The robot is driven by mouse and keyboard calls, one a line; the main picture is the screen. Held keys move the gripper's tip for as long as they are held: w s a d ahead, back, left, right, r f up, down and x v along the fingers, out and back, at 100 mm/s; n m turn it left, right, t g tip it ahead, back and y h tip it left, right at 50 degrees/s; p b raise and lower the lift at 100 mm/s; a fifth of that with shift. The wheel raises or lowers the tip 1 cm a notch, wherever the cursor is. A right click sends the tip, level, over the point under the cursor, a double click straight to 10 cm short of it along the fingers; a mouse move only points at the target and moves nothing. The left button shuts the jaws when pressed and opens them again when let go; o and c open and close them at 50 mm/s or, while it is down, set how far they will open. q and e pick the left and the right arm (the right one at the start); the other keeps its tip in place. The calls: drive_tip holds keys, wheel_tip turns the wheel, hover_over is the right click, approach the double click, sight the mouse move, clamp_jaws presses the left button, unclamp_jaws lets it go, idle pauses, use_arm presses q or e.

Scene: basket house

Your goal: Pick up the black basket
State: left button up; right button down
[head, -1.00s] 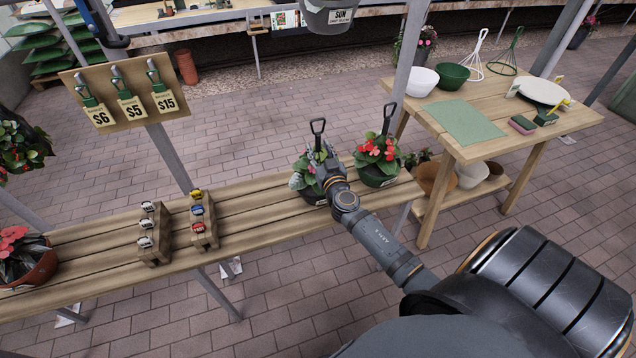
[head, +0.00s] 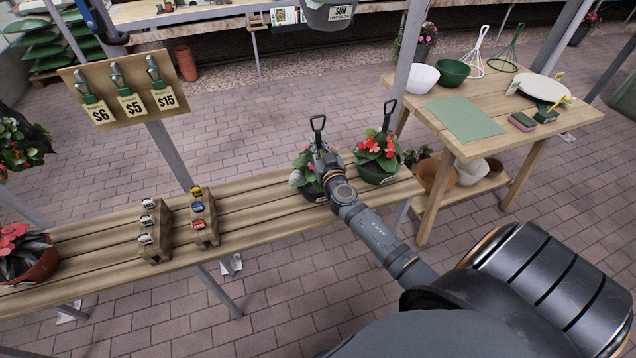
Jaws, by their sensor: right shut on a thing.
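My right gripper (head: 321,152) comes in from the lower right over this basket and is shut at the lower part of the handle. The fingertips and part of the pot are hidden by the gripper, wrist and leaves. A second dark basket (head: 377,176) with red flowers and a similar handle stands just to the right, apart from my gripper. My left gripper is not in view.
The bench (head: 255,205) holds two small wooden racks (head: 152,235) and a brown flower pot (head: 35,262) farther left. A metal post (head: 404,80) rises behind the second basket. A wooden table (head: 455,110) with bowls stands at right.

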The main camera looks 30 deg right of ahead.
drive_tip(key=shift+w+r, duration=0.1)
drive_tip(key=shift+r, duration=0.1)
drive_tip(key=shift+r+p, duration=0.4)
drive_tip(key=shift+r, duration=0.2)
wheel_tip(320, 180, up, 11)
drive_tip(key=p, duration=0.4)
drive_tip(key=shift+r, duration=0.15)
wheel_tip(320, 180, up, 15)
drive_tip(key=shift+r, duration=0.2)
